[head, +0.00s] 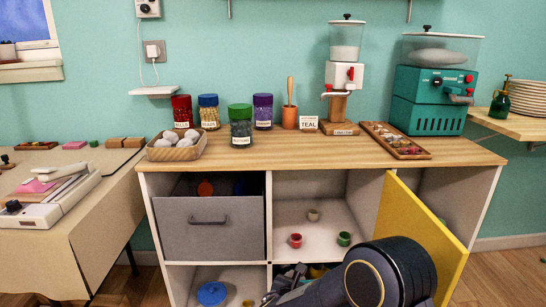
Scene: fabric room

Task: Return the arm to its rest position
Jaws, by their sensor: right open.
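My right arm comes in at the bottom right, with a large dark rounded link in front of the open yellow door. My right gripper (287,280) is at the bottom middle, low in front of the cabinet's lower middle compartment. It is open, and I see nothing held in it. Part of it is cut off by the bottom edge and by my own arm. My left gripper is not in view.
The yellow door (420,225) stands open close beside my right arm. The wooden cabinet top (330,157) holds jars, a bowl and dispensers. Small cups, one red (296,240) and one green (344,239), stand on the middle shelf. A grey drawer (210,228) is at left.

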